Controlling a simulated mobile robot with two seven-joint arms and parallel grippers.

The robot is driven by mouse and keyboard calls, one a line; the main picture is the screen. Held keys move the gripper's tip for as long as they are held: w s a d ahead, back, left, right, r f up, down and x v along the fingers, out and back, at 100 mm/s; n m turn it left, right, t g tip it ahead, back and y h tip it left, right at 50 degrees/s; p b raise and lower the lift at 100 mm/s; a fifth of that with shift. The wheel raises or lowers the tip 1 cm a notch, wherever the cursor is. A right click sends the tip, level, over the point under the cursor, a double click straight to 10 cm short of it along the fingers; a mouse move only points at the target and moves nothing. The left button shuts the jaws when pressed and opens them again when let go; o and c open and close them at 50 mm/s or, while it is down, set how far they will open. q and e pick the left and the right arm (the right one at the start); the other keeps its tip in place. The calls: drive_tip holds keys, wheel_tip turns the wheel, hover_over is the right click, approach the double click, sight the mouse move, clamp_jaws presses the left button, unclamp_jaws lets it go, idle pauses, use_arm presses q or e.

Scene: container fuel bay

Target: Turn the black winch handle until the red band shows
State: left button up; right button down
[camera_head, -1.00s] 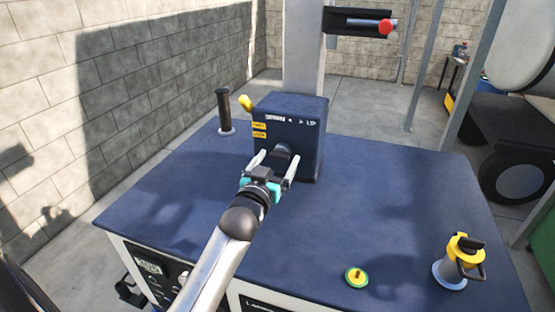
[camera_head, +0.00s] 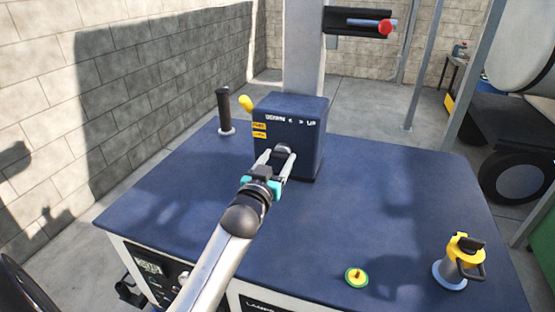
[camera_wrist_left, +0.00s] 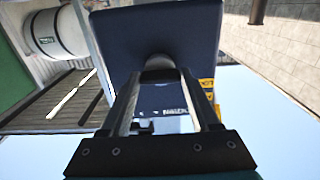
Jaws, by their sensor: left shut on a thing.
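A dark blue winch box (camera_head: 302,118) stands on the blue bench top, with white lettering ending in UP on its upper front and yellow labels at its left. The black winch handle (camera_head: 284,148) sticks out of its front face. My left gripper (camera_head: 283,154) is shut on this handle, with one finger on each side. In the left wrist view the handle (camera_wrist_left: 159,63) shows as a dark round end between the fingertips of my left gripper (camera_wrist_left: 158,76). The fingers hide part of it. I see no red band. My right gripper is not in view.
A black upright handle (camera_head: 223,108) and a yellow-tipped lever (camera_head: 246,103) are left of the box. A grey post (camera_head: 304,55) carries a red-ended rod (camera_head: 385,27). A green-yellow knob (camera_head: 357,276) and a yellow-topped fitting (camera_head: 462,258) sit at front right. The bench's right middle is clear.

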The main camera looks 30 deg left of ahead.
use_arm(q)
drive_tip(key=shift+c, duration=1.2)
